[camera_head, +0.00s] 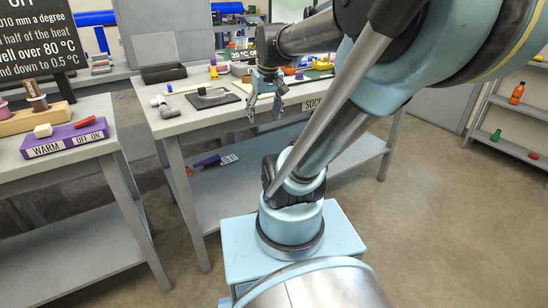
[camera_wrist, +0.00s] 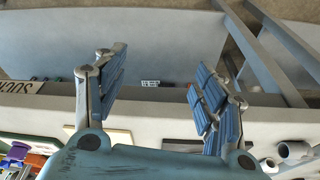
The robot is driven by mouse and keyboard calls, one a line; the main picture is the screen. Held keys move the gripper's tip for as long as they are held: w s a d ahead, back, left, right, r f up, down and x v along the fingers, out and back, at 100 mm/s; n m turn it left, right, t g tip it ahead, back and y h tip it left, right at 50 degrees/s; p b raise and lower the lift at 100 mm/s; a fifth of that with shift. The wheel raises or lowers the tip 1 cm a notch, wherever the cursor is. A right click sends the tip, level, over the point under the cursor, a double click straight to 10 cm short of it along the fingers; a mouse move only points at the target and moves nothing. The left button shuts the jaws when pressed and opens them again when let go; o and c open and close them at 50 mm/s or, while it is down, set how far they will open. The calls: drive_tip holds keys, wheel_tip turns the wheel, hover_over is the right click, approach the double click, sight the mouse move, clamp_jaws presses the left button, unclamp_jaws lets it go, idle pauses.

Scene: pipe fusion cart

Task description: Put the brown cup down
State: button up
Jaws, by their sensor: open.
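A small brown spool-shaped piece (camera_head: 34,94), which may be the brown cup, stands on the tan wooden block (camera_head: 30,118) on the left table. No other brown cup is clear to me. My gripper (camera_head: 264,114) hangs fingers down at the front edge of the middle bench (camera_head: 190,122), well to the right of that block. In the wrist view my gripper (camera_wrist: 160,68) has its two blue-padded fingers wide apart, with nothing between them. The brown piece does not show in the wrist view.
A purple box (camera_head: 66,138) marked WARM and OFF ON sits at the left table's front. White pipe fittings (camera_head: 165,106), a dark plate (camera_head: 211,97) and a black tray (camera_head: 164,73) lie on the middle bench. A gap of floor separates the tables. Shelves (camera_head: 505,105) stand right.

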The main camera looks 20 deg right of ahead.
drive_tip(key=s+f+m, duration=0.1)
drive_tip(key=s+f, duration=1)
drive_tip(key=shift+d+g, duration=0.3)
drive_tip(key=shift+d, duration=0.1)
drive_tip(key=shift+s, duration=0.1)
drive_tip(key=shift+w+f, duration=0.2)
drive_tip(key=shift+w, duration=0.25)
